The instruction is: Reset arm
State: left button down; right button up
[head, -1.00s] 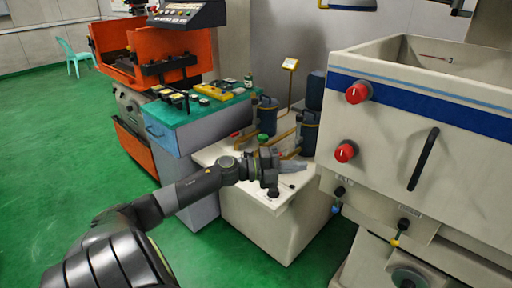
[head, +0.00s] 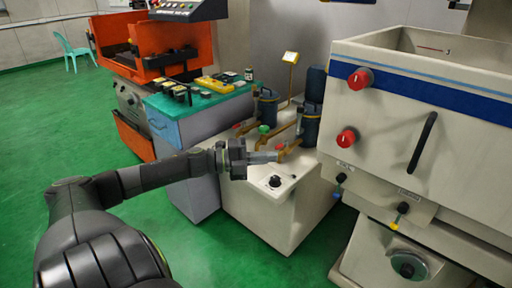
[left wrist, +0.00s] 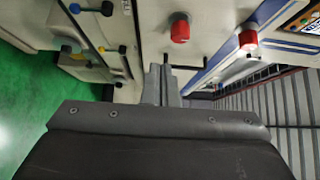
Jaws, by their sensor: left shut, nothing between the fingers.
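My left gripper (head: 264,157) reaches in from the left in the head view. It is shut and empty, in front of the white cabinet with pumps (head: 268,212). In the left wrist view its closed fingers (left wrist: 161,85) point up the picture, with a red knob (left wrist: 180,29) of the large machine beyond them. I see no contact between the fingers and anything. My right gripper is not in view.
The large white machine (head: 385,125) with red knobs (head: 359,79) and a black handle (head: 422,142) stands at the right. A teal-topped cabinet (head: 185,125) and an orange machine (head: 160,43) stand behind. Green floor (head: 40,140) is open at left.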

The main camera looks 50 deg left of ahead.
pick_arm(q)
jog(key=v, duration=0.3)
jog(key=shift+w+a, duration=0.1)
jog(key=shift+w, duration=0.05)
